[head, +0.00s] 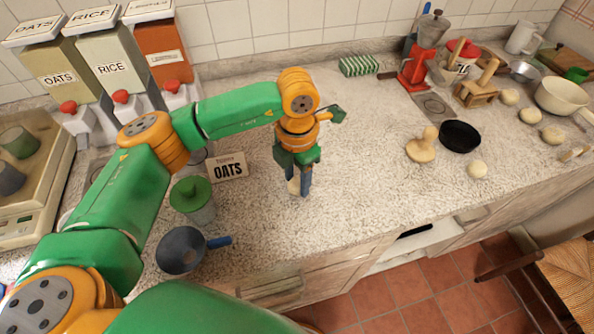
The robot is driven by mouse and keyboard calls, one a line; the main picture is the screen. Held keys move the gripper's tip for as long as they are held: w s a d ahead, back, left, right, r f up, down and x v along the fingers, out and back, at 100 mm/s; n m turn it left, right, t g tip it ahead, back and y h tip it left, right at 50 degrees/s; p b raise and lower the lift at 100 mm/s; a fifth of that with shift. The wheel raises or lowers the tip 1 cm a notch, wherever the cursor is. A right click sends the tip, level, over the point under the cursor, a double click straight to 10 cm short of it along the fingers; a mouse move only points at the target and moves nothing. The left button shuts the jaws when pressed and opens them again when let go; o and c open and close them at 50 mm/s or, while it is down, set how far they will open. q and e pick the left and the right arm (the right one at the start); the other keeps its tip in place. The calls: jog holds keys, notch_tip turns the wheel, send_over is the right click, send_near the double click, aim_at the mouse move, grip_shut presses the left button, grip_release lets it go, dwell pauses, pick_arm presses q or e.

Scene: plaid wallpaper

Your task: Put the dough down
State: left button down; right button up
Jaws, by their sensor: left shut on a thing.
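My left gripper (300,186) points down at the worktop, left of the middle of the head view. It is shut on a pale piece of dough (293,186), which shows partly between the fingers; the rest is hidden. I cannot tell whether the dough touches the speckled worktop (350,205). My right gripper is not in view.
Labelled dispensers (115,65) stand at the back left, a red grinder (417,70) at the back right. The middle worktop is clear.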

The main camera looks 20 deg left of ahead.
pick_arm(q)
jog(key=shift+f+b, duration=0.2)
jog(key=shift+b, duration=0.1)
jog(key=shift+c, duration=1.6)
grip_release()
jog(key=shift+r+p, duration=0.4)
notch_tip(320, 180, up, 5)
jog(key=shift+r+b, duration=0.15)
jog(key=shift+b, duration=0.9)
notch_tip(320, 180, up, 6)
send_over(297, 188)
jog(key=shift+s+r, duration=0.1)
jog(key=shift+r, duration=0.1)
